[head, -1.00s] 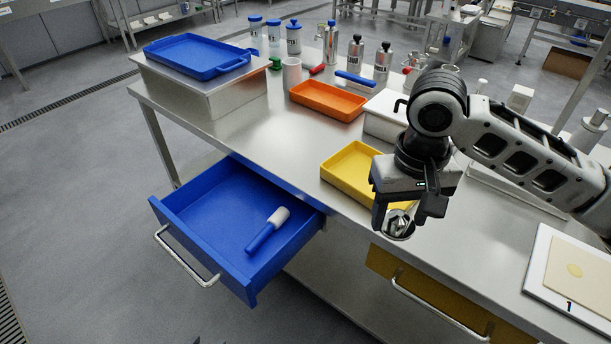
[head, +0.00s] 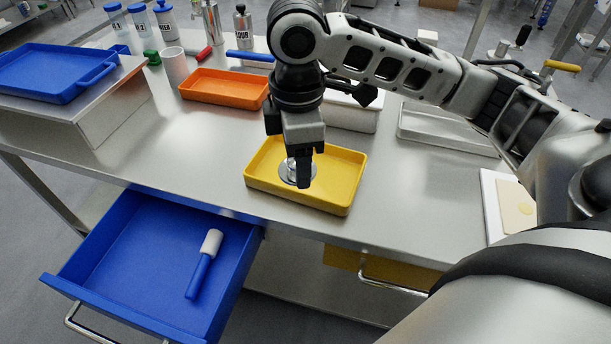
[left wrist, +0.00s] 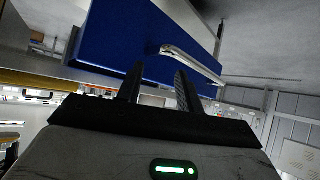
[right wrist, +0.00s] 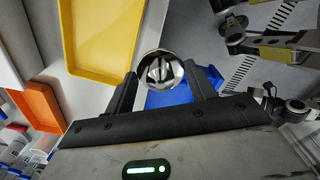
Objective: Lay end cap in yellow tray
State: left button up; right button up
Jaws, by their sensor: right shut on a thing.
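The end cap (head: 297,173) is a shiny round metal piece with a raised, finned middle. My right gripper (head: 292,165) is shut on it; the right wrist view shows the cap (right wrist: 160,71) between the two fingertips. In the head view the cap appears against the inside of the yellow tray (head: 334,178), towards its left front. In the right wrist view the yellow tray (right wrist: 105,40) lies to the left of the cap. I cannot tell the gap between cap and tray. My left gripper (left wrist: 157,82) is open and empty, below the blue drawer; the head view does not show it.
The open blue drawer (head: 130,245) holds a white-headed brush-like tool (head: 205,262). An orange tray (head: 215,88) and a white box (head: 350,114) stand behind the yellow tray. A blue tray (head: 50,72) sits on a raised metal block at left. The counter left of the yellow tray is clear.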

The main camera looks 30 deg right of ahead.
jog(key=n, duration=0.2)
jog(key=shift+s+d+n, duration=0.2)
jog(key=shift+n, duration=0.2)
jog(key=shift+d, duration=0.1)
jog(key=shift+n, duration=0.3)
jog(key=w+d+f, duration=0.2)
jog(key=w+f, duration=0.1)
jog(key=w+d+f, duration=0.3)
jog(key=w, duration=0.1)
jog(key=w+d+f+b, duration=0.1)
jog(key=w+d+f, duration=0.2)
jog(key=w, duration=0.1)
jog(key=shift+f, duration=0.2)
notch_tip(320, 180, down, 3)
jog(key=shift+w+d, duration=0.1)
jog(key=shift+d, duration=0.05)
pick_arm(q)
jog(key=shift+w+d+r, duration=0.1)
jog(key=shift+w+r, duration=0.05)
jog(key=shift+w, duration=0.3)
pick_arm(e)
jog(key=shift+f, duration=0.3)
jog(key=shift+f, duration=0.3)
pick_arm(q)
jog(key=shift+s+p, duration=0.15)
jog(key=shift+p, duration=0.15)
pick_arm(e)
jog(key=shift+f, duration=0.3)
